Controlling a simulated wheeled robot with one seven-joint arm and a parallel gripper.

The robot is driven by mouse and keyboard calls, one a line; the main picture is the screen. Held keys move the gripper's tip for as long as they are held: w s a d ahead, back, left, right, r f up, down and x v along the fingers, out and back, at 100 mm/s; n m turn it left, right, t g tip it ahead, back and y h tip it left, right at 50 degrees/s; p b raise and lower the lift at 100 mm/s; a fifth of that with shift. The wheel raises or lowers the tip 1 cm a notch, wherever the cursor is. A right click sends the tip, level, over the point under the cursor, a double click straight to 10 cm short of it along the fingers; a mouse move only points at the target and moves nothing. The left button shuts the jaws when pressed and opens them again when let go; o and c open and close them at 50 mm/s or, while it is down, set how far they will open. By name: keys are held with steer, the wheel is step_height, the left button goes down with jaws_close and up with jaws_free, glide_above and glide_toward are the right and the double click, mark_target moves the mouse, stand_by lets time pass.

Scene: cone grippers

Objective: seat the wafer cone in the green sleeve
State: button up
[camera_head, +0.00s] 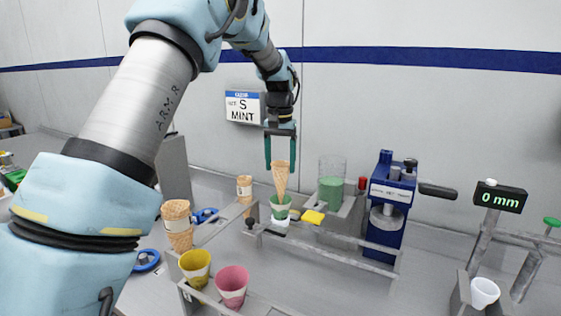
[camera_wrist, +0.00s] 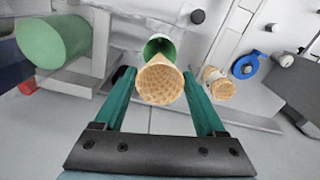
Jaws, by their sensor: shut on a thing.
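My gripper (camera_head: 280,167) points down, its two green fingers on either side of the wafer cone (camera_head: 280,180) and shut on it near its wide rim. The cone hangs upright, point down. The green sleeve (camera_head: 280,213) stands directly below in a holder on the rail. The cone's tip is at the sleeve's mouth; I cannot tell how far inside it is. In the wrist view the cone (camera_wrist: 160,82) shows between the fingers (camera_wrist: 158,75), its wide end toward the camera. It hides part of the green sleeve (camera_wrist: 160,45).
A stack of cones (camera_head: 178,225) and another cone (camera_head: 244,187) stand to the left. Yellow (camera_head: 195,268) and pink (camera_head: 232,287) sleeves stand in front. A clear container with green contents (camera_head: 332,183), a yellow block (camera_head: 313,217) and a blue press (camera_head: 388,200) are to the right.

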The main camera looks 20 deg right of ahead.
steer(key=b, duration=0.5)
glide_above(280, 200)
steer(key=shift+f, duration=4.5)
steer(key=o, duration=0.8)
step_height(280, 200, up, 5)
steer(key=p, duration=0.4)
steer(key=shift+r, duration=0.1)
